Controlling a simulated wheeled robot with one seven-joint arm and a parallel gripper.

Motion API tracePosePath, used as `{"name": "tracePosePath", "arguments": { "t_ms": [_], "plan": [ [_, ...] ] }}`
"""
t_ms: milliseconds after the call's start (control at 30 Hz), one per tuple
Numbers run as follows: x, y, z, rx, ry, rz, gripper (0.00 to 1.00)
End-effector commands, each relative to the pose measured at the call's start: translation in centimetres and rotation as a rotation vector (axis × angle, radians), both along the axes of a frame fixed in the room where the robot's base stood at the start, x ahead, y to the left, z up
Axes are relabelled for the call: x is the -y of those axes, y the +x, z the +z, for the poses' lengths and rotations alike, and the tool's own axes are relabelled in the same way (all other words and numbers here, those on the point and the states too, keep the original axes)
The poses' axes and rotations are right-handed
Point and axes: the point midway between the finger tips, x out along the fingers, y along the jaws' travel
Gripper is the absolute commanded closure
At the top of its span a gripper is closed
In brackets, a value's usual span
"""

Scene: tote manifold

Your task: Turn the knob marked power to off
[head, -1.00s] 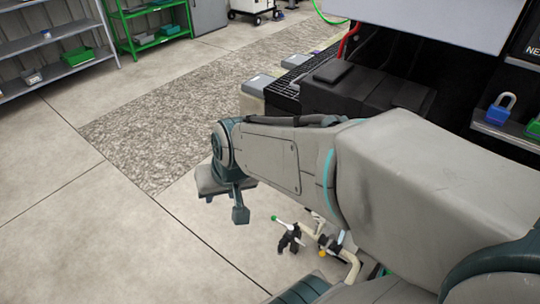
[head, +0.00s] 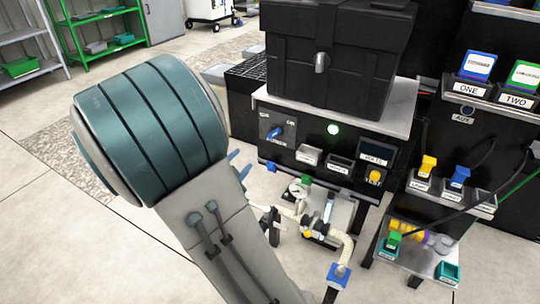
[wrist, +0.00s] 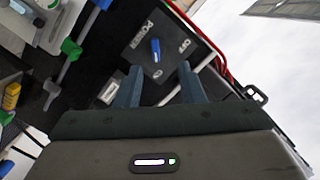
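The power knob (head: 276,133) is a blue bar handle on a dark plate at the left of the black panel front. In the wrist view the blue knob (wrist: 156,50) lies between and beyond my fingertips, with POWER and OFF lettering on its plate. One end of its bar faces a small mark that looks like ON; the exact setting is hard to tell. My gripper (wrist: 160,67) is open and empty, its two blue fingers on either side of the knob's line and apart from it. In the head view my gripper (head: 240,165) is partly hidden behind my arm, left of the panel.
A black case (head: 335,60) sits on top of the panel bench. A green lamp (head: 333,129), a display (head: 376,153) and a yellow TEST button (head: 374,176) are right of the knob. Pipes and a valve (head: 300,189) stand below. Red cables (wrist: 205,40) run beside the plate.

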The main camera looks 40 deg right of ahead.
Motion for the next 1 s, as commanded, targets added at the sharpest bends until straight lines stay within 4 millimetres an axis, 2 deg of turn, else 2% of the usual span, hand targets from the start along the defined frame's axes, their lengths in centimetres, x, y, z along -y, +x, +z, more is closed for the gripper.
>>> {"name": "tracePosePath", "arguments": {
  "t_ms": [33, 267, 367, 800, 1000],
  "plan": [
    [0.2, -0.5, -0.8, 0.014, -0.034, -0.031, 0.65],
    [1.4, -1.3, -0.3, 0.049, -0.097, -0.094, 0.65],
    [2.7, -0.9, -0.3, 0.049, -0.097, -0.096, 0.65],
    [10.9, 2.6, -0.4, 0.047, -0.095, -0.092, 0.65],
    [12.9, 3.5, -0.3, 0.047, -0.095, -0.090, 0.65]
  ]
}}
